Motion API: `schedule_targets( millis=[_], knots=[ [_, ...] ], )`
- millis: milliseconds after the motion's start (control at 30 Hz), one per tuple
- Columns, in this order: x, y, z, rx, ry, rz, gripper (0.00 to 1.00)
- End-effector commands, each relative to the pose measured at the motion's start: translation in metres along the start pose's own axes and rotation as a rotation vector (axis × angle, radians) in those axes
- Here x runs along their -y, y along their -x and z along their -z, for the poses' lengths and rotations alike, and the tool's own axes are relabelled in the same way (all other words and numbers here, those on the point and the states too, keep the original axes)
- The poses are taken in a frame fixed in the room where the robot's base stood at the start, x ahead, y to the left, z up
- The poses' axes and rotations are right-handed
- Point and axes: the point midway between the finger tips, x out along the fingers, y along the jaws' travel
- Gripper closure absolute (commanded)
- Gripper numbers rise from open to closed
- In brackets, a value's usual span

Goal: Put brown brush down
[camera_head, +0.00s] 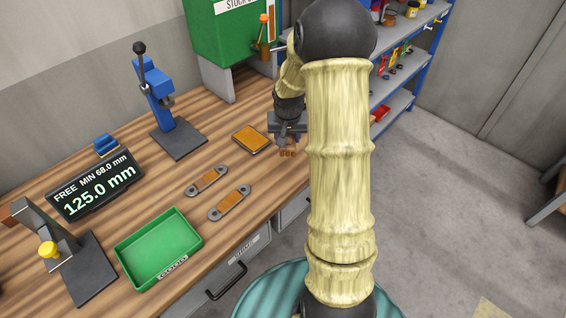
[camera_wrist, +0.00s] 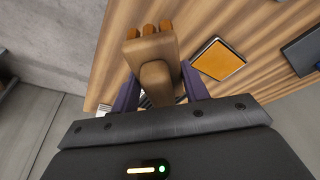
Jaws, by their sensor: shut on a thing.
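In the wrist view, the brown brush (camera_wrist: 151,52) is gripped between the purple fingers of my gripper (camera_wrist: 161,88). Its wooden handle points toward the palm and its orange-brown bristle tufts point away, over the wooden workbench. In the head view, my gripper (camera_head: 287,136) is at the right edge of the bench, right of the orange pad, and the brush (camera_head: 287,153) shows only as a small brown part below the fingers. My arm hides part of this area. I cannot tell whether the bristles touch the bench.
An orange pad in a dark frame (camera_head: 252,139) lies close by; it also shows in the wrist view (camera_wrist: 218,60). Two link plates (camera_head: 207,180) (camera_head: 230,203), a green tray (camera_head: 160,247), a blue press (camera_head: 155,85) and a display (camera_head: 95,185) are on the bench. Shelves (camera_head: 405,70) stand behind right.

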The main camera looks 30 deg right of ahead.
Motion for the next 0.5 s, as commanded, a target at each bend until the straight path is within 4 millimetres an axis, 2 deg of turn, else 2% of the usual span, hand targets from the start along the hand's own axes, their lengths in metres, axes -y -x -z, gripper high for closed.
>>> schedule_targets(
  millis=[333, 500],
  knots=[
    [0.001, -0.002, -0.001, 0.001, 0.001, 0.000, 0.84],
    [0.001, -0.024, -0.007, 0.004, 0.002, 0.000, 0.84]
  ],
)
